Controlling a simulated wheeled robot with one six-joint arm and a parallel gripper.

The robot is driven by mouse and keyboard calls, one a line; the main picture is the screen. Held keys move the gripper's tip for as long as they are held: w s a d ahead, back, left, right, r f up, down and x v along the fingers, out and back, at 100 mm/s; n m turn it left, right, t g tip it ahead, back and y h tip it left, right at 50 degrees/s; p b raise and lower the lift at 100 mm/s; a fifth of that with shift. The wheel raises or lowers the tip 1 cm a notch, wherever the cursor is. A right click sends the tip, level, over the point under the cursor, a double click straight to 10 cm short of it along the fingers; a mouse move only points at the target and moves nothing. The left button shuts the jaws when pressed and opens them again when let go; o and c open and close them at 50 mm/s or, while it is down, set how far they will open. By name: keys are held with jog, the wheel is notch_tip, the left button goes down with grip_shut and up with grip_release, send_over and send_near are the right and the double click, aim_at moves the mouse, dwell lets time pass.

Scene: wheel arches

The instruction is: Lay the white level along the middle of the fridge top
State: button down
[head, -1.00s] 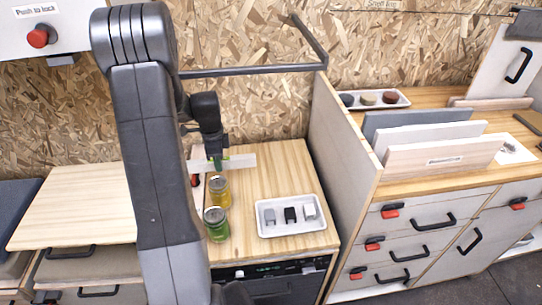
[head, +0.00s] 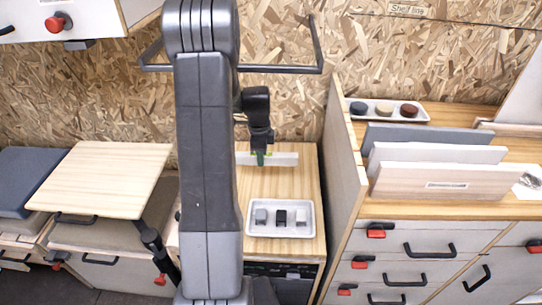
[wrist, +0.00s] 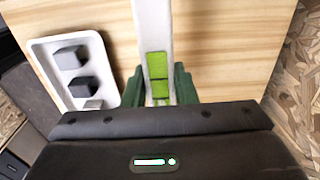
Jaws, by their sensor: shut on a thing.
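The white level (head: 284,159) has green vials. It lies crosswise over the back part of the wooden fridge top (head: 290,182) in the head view. My gripper (head: 261,158) points down and is shut on the level near its middle; the left part is partly hidden by my arm. In the wrist view, the level (wrist: 152,25) runs up the picture between my green fingers (wrist: 159,88), with the wooden top (wrist: 215,50) beneath. I cannot tell whether the level touches the top.
A white tray (head: 249,223) with several small blocks stands at the front of the fridge top. A tall side panel (head: 345,150) borders it on the right. A rail (head: 285,69) runs along the wall behind. A wooden board (head: 118,180) is at the left.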

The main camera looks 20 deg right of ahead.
aim_at(263, 183)
jog(key=shift+d+f, duration=0.1)
jog(key=shift+d, duration=0.05)
jog(key=shift+f+b, duration=3.15)
jog(key=shift+f, duration=1.6)
jog(key=c, duration=1.1)
grip_release()
notch_tip(263, 183, up, 12)
jog(key=shift+r+p, duration=0.1)
jog(key=shift+p, duration=0.4)
